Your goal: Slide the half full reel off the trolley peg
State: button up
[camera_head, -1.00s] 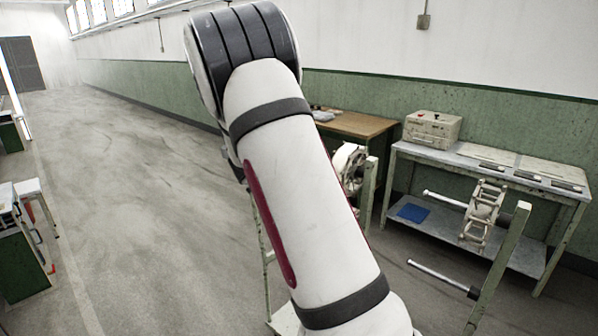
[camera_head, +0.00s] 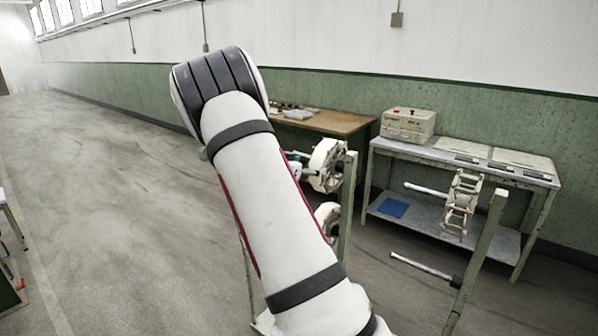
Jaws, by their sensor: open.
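The trolley shows as a pale green frame with a left post (camera_head: 347,215) and a right post (camera_head: 478,262). A cream reel (camera_head: 328,165) sits high beside the left post, and a second reel (camera_head: 328,215) sits below it, partly hidden by my arm. A skeletal cream reel (camera_head: 461,201) hangs around the upper bare-ended peg (camera_head: 424,188) by the right post. The lower peg (camera_head: 420,264) there is empty. I cannot tell for sure which reel is half full.
A grey-topped table (camera_head: 440,153) with a beige box (camera_head: 408,125) stands behind the trolley at right. A blue sheet (camera_head: 392,208) lies on its lower shelf. A wooden table (camera_head: 335,122) stands to its left.

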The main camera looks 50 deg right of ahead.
aim_at(313, 167)
jog(key=shift+b+x, duration=1.4)
jog(key=shift+x, duration=1.35)
jog(key=c, duration=1.3)
jog(key=shift+c, duration=0.2)
